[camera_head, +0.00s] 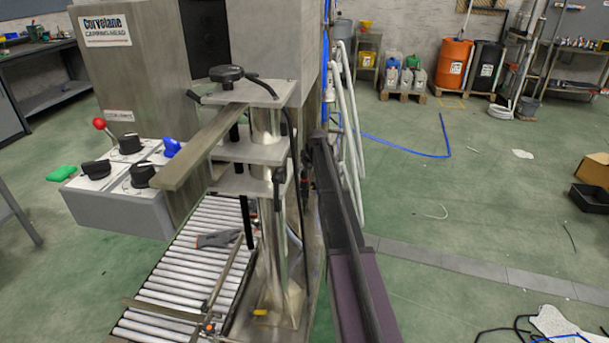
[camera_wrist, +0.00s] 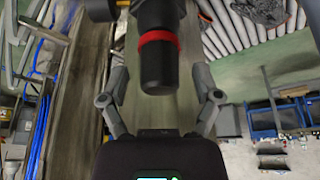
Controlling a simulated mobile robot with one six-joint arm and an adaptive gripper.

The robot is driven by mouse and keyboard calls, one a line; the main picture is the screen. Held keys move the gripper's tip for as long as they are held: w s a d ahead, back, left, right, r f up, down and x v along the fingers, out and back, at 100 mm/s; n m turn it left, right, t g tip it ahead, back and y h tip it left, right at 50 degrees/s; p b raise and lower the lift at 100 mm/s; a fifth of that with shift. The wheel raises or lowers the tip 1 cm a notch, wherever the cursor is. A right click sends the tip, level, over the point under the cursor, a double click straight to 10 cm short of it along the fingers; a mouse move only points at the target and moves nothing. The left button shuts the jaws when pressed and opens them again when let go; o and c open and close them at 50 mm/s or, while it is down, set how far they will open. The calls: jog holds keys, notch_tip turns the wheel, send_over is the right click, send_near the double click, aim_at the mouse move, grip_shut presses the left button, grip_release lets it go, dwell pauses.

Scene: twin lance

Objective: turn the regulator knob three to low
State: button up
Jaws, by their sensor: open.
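In the wrist view, a black cylinder with a red band (camera_wrist: 157,65) hangs between the fingers of my gripper (camera_wrist: 160,80); it looks like a regulator knob. My gripper is open, with one grey finger on each side and a visible gap to the cylinder. No number or low mark shows on it, so I cannot tell whether it is knob three. In the head view, black knobs sit on white plates on a grey box: one at left (camera_head: 96,169), one at back (camera_head: 130,144), one at front right (camera_head: 142,175). My gripper cannot be made out there.
A metal post (camera_head: 268,190) with plates and a flat bar stands beside the roller conveyor (camera_head: 190,255). A grey glove (camera_head: 217,239) lies on the rollers. A red-ball lever (camera_head: 99,123) and a blue knob (camera_head: 172,147) are at the box. Green floor at right is mostly open.

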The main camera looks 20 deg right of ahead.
grip_shut()
dwell(0.3)
jog(key=shift+n, duration=0.3)
jog(key=shift+n+g+y, duration=0.3)
jog(key=shift+n+y, duration=0.2)
jog(key=shift+n, duration=0.6)
grip_release()
jog(key=shift+m, duration=0.4)
